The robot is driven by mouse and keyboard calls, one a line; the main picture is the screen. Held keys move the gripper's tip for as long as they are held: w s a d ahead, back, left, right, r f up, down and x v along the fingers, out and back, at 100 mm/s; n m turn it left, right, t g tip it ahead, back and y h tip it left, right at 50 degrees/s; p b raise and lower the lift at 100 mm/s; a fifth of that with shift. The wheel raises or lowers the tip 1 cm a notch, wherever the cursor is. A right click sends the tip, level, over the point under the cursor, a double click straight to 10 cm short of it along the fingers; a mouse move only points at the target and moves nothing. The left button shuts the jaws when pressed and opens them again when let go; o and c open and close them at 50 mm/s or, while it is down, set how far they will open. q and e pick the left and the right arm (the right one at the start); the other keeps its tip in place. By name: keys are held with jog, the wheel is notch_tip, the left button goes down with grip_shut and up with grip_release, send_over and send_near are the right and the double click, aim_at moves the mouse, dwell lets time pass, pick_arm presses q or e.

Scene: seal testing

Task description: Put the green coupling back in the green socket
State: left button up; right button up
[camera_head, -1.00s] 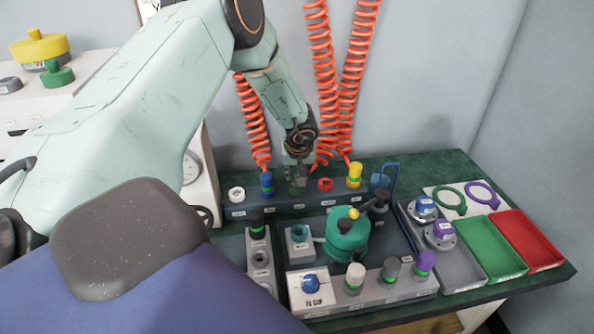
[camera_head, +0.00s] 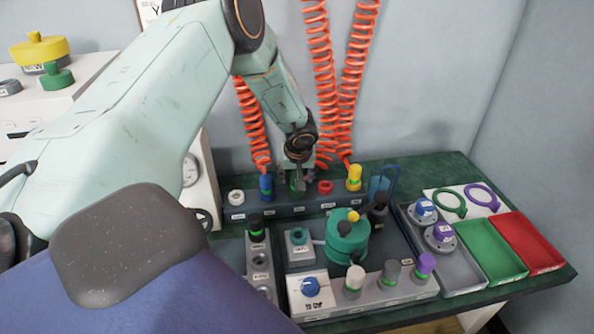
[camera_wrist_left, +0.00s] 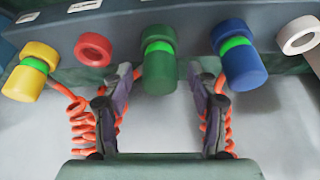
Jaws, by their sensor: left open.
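The green coupling (camera_wrist_left: 158,65) sits upright in the back rail, between the blue coupling and the red empty socket. It shows a bright green band, like the seated blue and yellow couplings. The green socket under it is mostly hidden. My left gripper (camera_head: 300,176) is over the coupling in the head view. In the left wrist view its fingers (camera_wrist_left: 158,84) are open, one on each side of the coupling with visible gaps. The coupling (camera_head: 298,184) is partly covered by the gripper in the head view. My right gripper is not in view.
The blue coupling (camera_wrist_left: 240,62) and yellow coupling (camera_wrist_left: 28,78) stand along the rail (camera_head: 285,209), with a red ring socket (camera_wrist_left: 93,49) and a white one (camera_wrist_left: 298,35). Orange coiled hoses (camera_head: 325,80) hang behind. A green pot (camera_head: 347,240) stands in front.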

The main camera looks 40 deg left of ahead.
pick_arm(q)
jog(key=v, duration=1.2)
jog(key=shift+a, duration=0.1)
dwell(0.4)
